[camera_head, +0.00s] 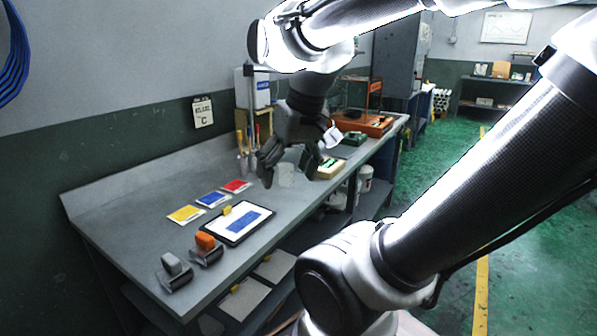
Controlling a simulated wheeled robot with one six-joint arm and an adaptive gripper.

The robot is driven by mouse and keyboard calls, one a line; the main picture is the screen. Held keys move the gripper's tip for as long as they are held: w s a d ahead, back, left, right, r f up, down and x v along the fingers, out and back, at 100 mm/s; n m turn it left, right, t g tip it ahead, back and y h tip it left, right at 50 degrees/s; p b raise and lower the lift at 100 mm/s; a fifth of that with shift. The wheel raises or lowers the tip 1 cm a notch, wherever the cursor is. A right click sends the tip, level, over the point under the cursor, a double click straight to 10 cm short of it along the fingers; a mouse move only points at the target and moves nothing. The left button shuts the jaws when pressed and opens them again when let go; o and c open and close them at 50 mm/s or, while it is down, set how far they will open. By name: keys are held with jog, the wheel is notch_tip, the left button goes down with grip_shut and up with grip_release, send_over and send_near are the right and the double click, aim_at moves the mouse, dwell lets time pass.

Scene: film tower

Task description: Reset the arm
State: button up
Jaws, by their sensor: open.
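My gripper (288,168) hangs over the far middle of the grey workbench (125,225), pointing down. Its two dark fingers are spread apart and nothing is held between them. My white and black arm reaches in from the right and bends above the bench.
On the bench are yellow (186,214), blue (212,199) and red (236,186) cards, a black-framed tablet (236,222), and grey (173,270) and orange (206,246) handled blocks. An orange tray (362,124) lies at the far end. Green floor is clear at right.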

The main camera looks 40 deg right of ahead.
jog(key=shift+s+d+n+t+h, duration=0.2)
jog(key=shift+s+d+n, duration=0.1)
jog(key=shift+s+n, duration=0.25)
jog(key=shift+s+d+n+t+h, duration=0.1)
jog(key=shift+s+d+n+t, duration=0.1)
jog(key=shift+s+d+n, duration=0.3)
jog(key=shift+s+a, duration=0.1)
jog(key=shift+a, duration=0.1)
dwell(0.4)
